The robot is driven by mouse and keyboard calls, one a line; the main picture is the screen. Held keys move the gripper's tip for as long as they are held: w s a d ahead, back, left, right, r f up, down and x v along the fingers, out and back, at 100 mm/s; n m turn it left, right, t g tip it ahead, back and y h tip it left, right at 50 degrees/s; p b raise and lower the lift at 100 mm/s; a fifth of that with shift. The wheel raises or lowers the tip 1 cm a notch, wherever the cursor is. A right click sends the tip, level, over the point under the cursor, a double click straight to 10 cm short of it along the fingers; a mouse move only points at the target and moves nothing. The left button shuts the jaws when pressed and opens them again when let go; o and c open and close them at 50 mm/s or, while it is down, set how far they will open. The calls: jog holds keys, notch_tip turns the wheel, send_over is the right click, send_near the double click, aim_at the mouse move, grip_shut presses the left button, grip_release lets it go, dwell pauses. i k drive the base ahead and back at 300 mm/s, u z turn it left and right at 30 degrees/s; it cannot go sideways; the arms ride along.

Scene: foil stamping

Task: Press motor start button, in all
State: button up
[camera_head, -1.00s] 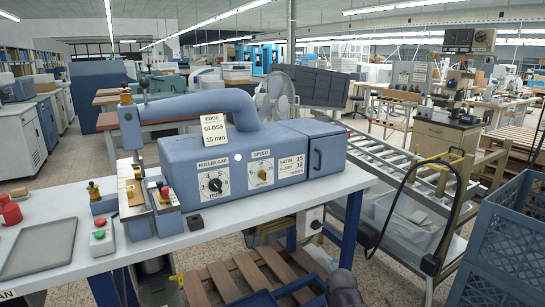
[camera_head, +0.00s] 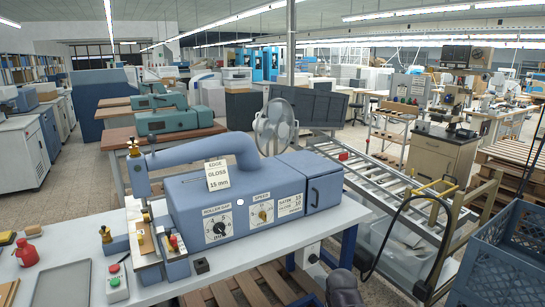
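A small white button box (camera_head: 118,294) sits on the white bench at the lower left, in front of the blue foil machine (camera_head: 240,205). It carries a red button (camera_head: 114,268) at the back and a green button (camera_head: 114,282) nearer the front. Whether either is pressed in is too small to tell. A dark rounded part of my arm shows at the bottom edge, right of centre. My gripper's fingers do not show, and nothing of mine is near the button box.
The machine has a roller gap dial (camera_head: 219,228), a speed knob (camera_head: 262,216) and an "EDGE GLOSS 15 mm" card (camera_head: 217,175). A roller conveyor (camera_head: 385,185) and blue crate (camera_head: 510,245) stand right.

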aim_at(115, 282)
jog(key=u, duration=4.15)
jog(key=i, duration=0.1)
jog(key=z, duration=2.65)
